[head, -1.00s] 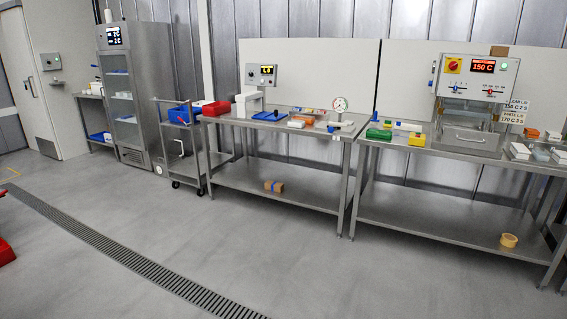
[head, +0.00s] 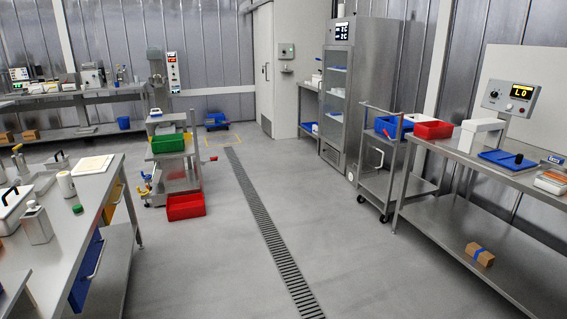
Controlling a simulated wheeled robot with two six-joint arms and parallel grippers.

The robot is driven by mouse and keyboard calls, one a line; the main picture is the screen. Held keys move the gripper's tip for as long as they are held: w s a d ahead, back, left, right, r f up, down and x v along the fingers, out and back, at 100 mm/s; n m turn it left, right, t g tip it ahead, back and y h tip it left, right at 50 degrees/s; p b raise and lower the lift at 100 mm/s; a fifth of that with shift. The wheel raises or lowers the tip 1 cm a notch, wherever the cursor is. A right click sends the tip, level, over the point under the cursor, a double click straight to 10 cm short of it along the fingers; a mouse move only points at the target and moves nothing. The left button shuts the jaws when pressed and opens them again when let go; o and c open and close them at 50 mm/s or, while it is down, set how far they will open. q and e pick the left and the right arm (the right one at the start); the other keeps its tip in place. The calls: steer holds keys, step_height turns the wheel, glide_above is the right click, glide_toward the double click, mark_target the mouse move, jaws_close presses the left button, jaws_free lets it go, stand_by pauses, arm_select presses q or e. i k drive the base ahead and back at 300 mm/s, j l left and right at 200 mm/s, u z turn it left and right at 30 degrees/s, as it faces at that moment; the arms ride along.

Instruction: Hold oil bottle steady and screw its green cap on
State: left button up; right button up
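A grey, square-sided bottle with a narrow neck (head: 36,224), which looks like the oil bottle, stands upright near the right edge of the steel table at the left of the head view. A small green cap (head: 78,209) lies on the tabletop to its right, apart from it. No cap shows clearly on the bottle's neck, but it is small in the picture. Neither of my grippers is in view.
The left table (head: 100,190) also holds a cream cylinder (head: 66,184) and a pale board (head: 93,165). A red crate (head: 185,206) sits on the floor by a trolley. Grey floor with a drain (head: 262,215) lies open between left table and right bench (head: 470,215).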

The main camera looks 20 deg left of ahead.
mark_target(65, 178)
steer(key=i+j+u, duration=0.2)
steer(key=i+u, duration=0.6)
steer(key=i, duration=0.25)
steer(key=i+u, duration=0.4)
steer(key=i, duration=0.15)
steer(key=i+l+u, duration=0.15)
steer(key=i, duration=0.45)
steer(key=i+l+u, duration=0.15)
steer(key=i, duration=0.5)
